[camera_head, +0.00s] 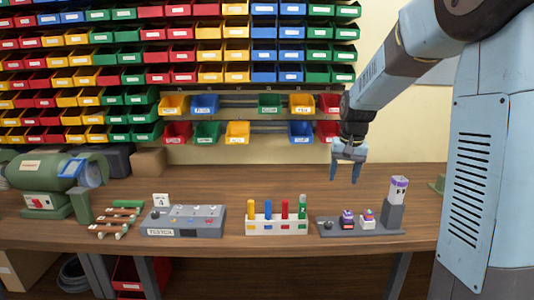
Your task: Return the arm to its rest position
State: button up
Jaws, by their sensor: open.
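My gripper (346,176) hangs from my blue arm above the back part of the workbench, pointing down. Its two blue fingers are apart and nothing shows between them. It is above and behind the grey tray (330,230) with the socket pieces, and touches nothing that I can see. My arm comes in from the upper right of the view.
The wooden workbench (270,180) holds a grey tester box (185,222), a white rack (277,226) with coloured sticks, and a green machine (45,180) at left. A grey post (393,213) stands on the tray. Coloured bins (236,133) fill the wall behind.

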jog(key=s+r+n+t, duration=0.1)
jog(key=s+r, duration=0.3)
jog(key=s, duration=1)
jog(key=s+r+n+t, duration=0.1)
jog(key=s+r+t, duration=0.2)
jog(key=s, duration=1.1)
jog(key=shift+s+a+r, duration=0.2)
jog(key=shift+s+r, duration=0.15)
jog(key=shift+r, duration=0.15)
jog(key=shift+c, duration=0.3)
